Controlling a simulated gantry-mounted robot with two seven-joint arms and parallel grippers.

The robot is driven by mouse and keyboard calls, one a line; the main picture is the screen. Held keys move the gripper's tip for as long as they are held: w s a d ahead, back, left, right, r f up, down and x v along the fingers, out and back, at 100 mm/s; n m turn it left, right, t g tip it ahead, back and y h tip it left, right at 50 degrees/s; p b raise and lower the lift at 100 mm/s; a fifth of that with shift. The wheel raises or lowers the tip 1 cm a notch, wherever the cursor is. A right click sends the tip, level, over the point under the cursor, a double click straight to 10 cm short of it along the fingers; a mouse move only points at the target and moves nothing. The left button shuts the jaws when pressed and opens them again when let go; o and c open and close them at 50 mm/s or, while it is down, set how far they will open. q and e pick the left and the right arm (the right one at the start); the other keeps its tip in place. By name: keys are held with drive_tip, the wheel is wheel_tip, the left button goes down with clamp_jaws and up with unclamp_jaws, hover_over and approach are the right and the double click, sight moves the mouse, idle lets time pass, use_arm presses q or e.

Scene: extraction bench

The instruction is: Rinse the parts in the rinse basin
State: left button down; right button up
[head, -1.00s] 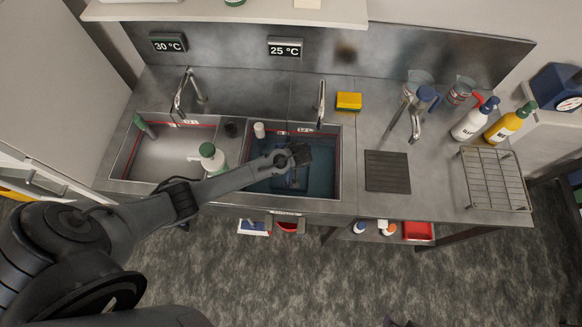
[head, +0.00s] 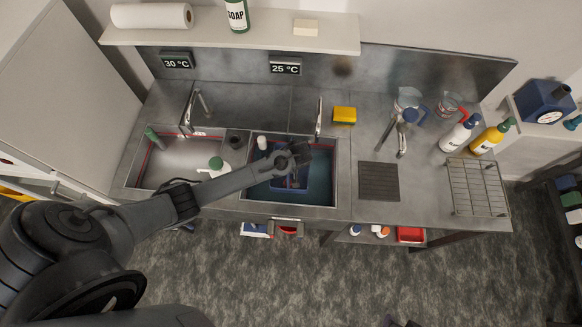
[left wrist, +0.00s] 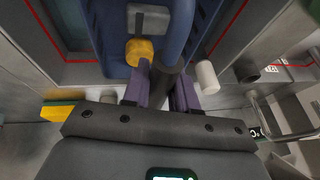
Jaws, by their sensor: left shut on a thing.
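The rinse basin is the right-hand sink (head: 333,165), with bluish water in it and a red line around its inner wall. A blue basket (head: 285,190) is inside this basin under my left gripper (head: 300,152). In the left wrist view the blue basket (left wrist: 102,35) fills the top middle. A yellow part (left wrist: 138,50) and a grey part (left wrist: 150,18) lie in it. My left gripper (left wrist: 162,82) is shut on the basket's dark handle (left wrist: 168,72). The arm hides part of the basket in the head view, and I cannot tell how deep it sits. My right gripper is not in view.
The left sink (head: 180,175) adjoins the basin. A white cylinder (head: 262,143) and a dark cup (head: 235,141) stand near the divider. A faucet (head: 319,118) rises behind the basin.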

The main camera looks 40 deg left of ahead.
use_arm(q)
wheel_tip(320, 180, up, 4)
drive_tip(key=p, duration=0.3)
wheel_tip(320, 180, up, 3)
drive_tip(key=p, duration=0.2)
drive_tip(key=shift+p, duration=0.3)
drive_tip(key=shift+r, duration=1.05)
drive_tip(key=shift+r, duration=0.1)
idle(0.6)
